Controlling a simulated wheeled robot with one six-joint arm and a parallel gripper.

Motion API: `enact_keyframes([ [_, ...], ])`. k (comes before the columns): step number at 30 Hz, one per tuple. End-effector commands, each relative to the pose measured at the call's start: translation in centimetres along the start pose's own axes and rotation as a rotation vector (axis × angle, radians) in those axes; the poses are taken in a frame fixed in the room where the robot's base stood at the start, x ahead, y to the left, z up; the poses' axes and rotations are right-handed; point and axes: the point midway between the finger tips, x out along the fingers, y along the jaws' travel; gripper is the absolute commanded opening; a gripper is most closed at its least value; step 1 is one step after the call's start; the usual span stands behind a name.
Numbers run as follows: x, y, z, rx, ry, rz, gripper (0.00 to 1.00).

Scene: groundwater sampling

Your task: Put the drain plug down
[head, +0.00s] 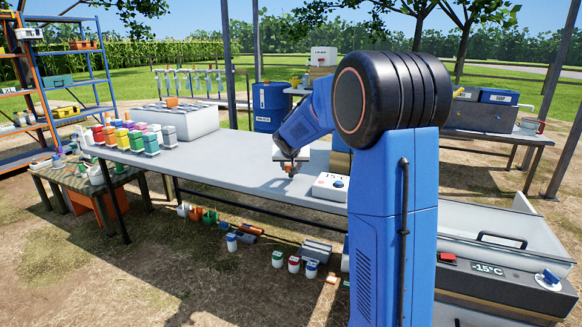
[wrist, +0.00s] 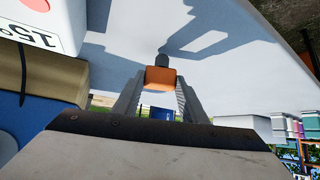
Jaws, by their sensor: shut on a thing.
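The drain plug (wrist: 161,77) is an orange block with a dark, short stem. It sits between the two grey fingers of my gripper (wrist: 150,95) in the wrist view, and the fingers are shut on it. In the head view my gripper (head: 289,170) is low over the grey table (head: 230,170), near its middle, left of the white box marked 15°C. Only a small bit of orange shows there. The stem points toward the table surface; I cannot tell whether it touches.
The white 15°C box (head: 331,187) stands close to the right of my gripper. Coloured bottles (head: 137,140) and a white cooler box (head: 186,122) stand on the table's left part. Bare tabletop lies between them and my gripper. A blue drum (head: 270,107) stands behind the table.

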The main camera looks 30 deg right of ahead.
Motion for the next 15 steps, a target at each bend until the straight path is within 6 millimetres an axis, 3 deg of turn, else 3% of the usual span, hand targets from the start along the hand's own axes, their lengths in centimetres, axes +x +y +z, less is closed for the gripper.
enact_keyframes([
  [15, 0.47, 0.01, 0.49, 0.000, 0.000, 0.000, 0.20],
])
